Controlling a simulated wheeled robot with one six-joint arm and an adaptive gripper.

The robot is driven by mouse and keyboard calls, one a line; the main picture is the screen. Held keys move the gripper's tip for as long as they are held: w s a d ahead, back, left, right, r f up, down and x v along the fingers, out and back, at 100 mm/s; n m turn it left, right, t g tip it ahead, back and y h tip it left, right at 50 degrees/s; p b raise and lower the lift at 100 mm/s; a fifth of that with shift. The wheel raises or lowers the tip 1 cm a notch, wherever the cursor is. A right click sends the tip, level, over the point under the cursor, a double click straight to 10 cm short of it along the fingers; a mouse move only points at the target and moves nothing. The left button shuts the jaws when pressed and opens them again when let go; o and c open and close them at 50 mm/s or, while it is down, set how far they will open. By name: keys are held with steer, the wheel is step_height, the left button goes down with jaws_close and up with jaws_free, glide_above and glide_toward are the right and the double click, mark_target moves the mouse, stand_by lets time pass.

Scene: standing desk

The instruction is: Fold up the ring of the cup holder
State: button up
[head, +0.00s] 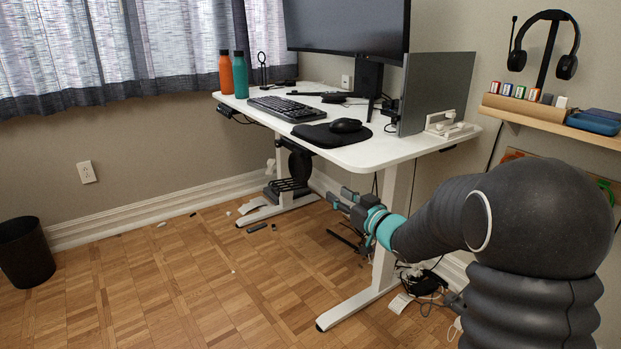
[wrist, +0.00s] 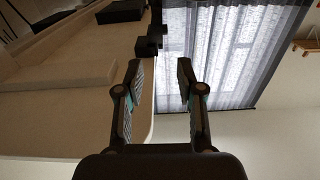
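A small dark fitting (head: 228,111) juts from the left edge of the white desk (head: 398,150) in the head view. It looks like the cup holder, but it is too small there to tell how its ring stands. In the wrist view a dark blocky piece (wrist: 149,43) sticks out past the desk edge, beyond my fingertips, and seems to be the same fitting. My gripper (head: 342,199) is in front of the desk, below the tabletop level in the picture. In the wrist view my gripper (wrist: 160,72) has its two fingers wide apart with nothing between them, away from the fitting.
An orange bottle (head: 226,73) and a teal bottle (head: 241,76) stand near the desk's left edge. A keyboard (head: 286,108), a mouse (head: 345,126) and a monitor (head: 350,27) are on top. A bin (head: 25,252) stands left. The floor before the desk is mostly clear.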

mark_target(307, 175)
steer(key=x, duration=1.3)
steer(key=shift+w+a, duration=0.15)
steer(key=shift+w, duration=0.15)
jaws_close()
